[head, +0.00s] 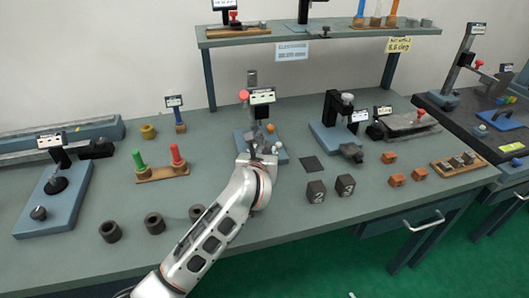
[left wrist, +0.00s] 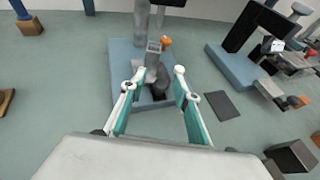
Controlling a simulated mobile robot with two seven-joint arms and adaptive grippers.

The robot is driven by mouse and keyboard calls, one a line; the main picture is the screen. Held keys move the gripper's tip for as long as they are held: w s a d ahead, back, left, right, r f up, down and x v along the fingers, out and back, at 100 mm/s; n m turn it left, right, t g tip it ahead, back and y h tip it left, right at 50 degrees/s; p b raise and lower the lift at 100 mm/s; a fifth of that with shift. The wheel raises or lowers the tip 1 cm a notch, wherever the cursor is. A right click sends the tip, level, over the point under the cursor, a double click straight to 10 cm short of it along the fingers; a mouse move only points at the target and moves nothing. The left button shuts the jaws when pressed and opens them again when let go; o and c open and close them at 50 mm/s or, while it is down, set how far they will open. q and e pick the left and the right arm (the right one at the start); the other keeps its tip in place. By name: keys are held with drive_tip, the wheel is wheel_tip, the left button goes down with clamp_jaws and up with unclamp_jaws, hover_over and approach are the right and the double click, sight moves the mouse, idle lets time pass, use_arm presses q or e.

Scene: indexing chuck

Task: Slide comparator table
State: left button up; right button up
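A comparator stand with a blue base (head: 243,140), a grey column, a small display and a red knob (head: 243,95) stands at the middle of the bench. Its blue base (left wrist: 123,62) also shows in the left wrist view, with a small orange knob (left wrist: 166,42) on it. My left gripper (head: 258,146) is at the front of this stand and hides part of it. In the left wrist view my left gripper (left wrist: 160,78) is open. A grey and dark part of the stand lies beyond and between its fingertips; I cannot tell whether they touch it. My right gripper is not in view.
Another blue-based stand (head: 322,138) is to the right, beside a dark square plate (head: 312,164). Two dark numbered blocks (head: 316,191) and several orange blocks lie at the front right. A wooden holder (head: 162,173) and dark rings (head: 154,223) are at left. A shelf (head: 340,30) overhangs behind.

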use_arm(q)
drive_tip(key=shift+s, duration=0.2)
drive_tip(key=v, duration=1.1)
drive_tip(key=shift+s+r, duration=0.2)
drive_tip(key=shift+s, duration=0.1)
